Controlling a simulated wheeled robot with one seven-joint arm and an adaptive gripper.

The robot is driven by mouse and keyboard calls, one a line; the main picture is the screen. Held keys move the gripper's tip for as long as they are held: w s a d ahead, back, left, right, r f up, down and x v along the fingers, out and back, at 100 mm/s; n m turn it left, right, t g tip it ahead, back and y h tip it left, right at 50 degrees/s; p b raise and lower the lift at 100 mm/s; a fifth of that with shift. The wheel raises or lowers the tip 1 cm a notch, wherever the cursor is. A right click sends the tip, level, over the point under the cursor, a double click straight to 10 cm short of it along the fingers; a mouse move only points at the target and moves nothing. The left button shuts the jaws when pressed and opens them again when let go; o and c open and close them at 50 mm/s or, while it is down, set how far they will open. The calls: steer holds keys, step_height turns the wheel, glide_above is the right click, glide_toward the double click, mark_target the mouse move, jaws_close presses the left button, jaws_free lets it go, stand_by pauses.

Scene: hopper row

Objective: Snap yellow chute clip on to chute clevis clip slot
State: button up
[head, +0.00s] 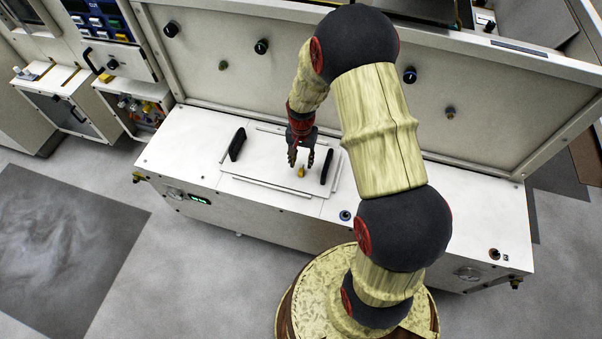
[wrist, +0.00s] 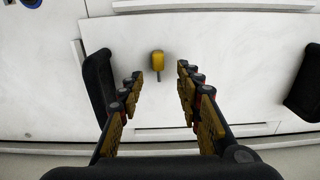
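A small yellow piece, which looks like the yellow chute clip (head: 301,172), lies on a flat white plate between two black handles. In the wrist view the yellow clip (wrist: 158,61) has a thin dark stem pointing toward my gripper. My gripper (head: 301,158) is open and empty above the plate. In the wrist view its fingers (wrist: 160,76) are spread wide, with the clip beyond the tips and between their lines. I cannot make out a chute clevis or its clip slot in either view.
The black handles (head: 237,145) (head: 327,166) stand up from the plate (head: 262,189) on a long white bench (head: 185,150). A tall pale panel (head: 240,75) with several knobs rises behind. A bin of small parts (head: 135,108) stands at the left. The bench left of the plate is clear.

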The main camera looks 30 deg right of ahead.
mark_target(302, 170)
step_height(302, 170, down, 4)
steer(key=shift+s+f+b, duration=0.1)
steer(key=shift+f+b, duration=0.05)
steer(key=shift+b, duration=0.65)
steer(key=shift+c, duration=1.2)
steer(key=c, duration=0.6)
